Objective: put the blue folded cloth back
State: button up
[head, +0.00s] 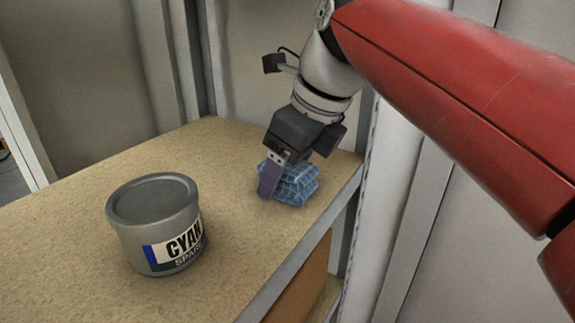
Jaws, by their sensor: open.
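The blue folded cloth (299,187) lies on the tan shelf board (235,255), towards its back right corner. It has a grid pattern and looks like a small stack of folds. My gripper (275,185) reaches down over it from above. One finger shows in front of the cloth's left side; the other finger is hidden. The gripper is open. Whether the fingers touch the cloth cannot be told from this view. The top of the cloth is partly hidden by the gripper.
A grey tub (157,225) with a "CYAN" label stands on the board at the left front. The board's right edge runs close to the cloth, with a lower shelf below. Upright panels and posts stand behind and to the right. Bare board lies between tub and cloth.

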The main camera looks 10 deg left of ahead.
aim_at(297, 166)
jog(key=p+v, duration=0.1)
jog(key=v, duration=0.3)
jog(key=shift+r, duration=0.2)
jog(key=shift+s+d+r, duration=0.1)
jog(key=shift+d+r, duration=0.05)
jog(key=shift+d, duration=0.25)
jog(key=shift+s+d+r, duration=0.15)
jog(key=shift+d, duration=0.2)
jog(key=s+d, duration=0.4)
jog(key=d, duration=0.6)
jog(key=s+d+f+n+t+h, duration=0.1)
jog(key=d+f+n, duration=0.2)
jog(key=f+n, duration=0.4)
jog(key=s+d+f+n+t+h, duration=0.1)
jog(key=d+f+n, duration=0.2)
jog(key=f+n, duration=0.5)
jog(key=s+d+f+n+t+h, duration=0.1)
jog(key=s+d+f+n+h, duration=0.1)
jog(key=f+n, duration=0.5)
notch_tip(297, 166, down, 3)
jog(key=shift+d+r+n+t+b, duration=0.25)
jog(key=shift+d+t+b, duration=0.2)
jog(key=shift+d, duration=0.35)
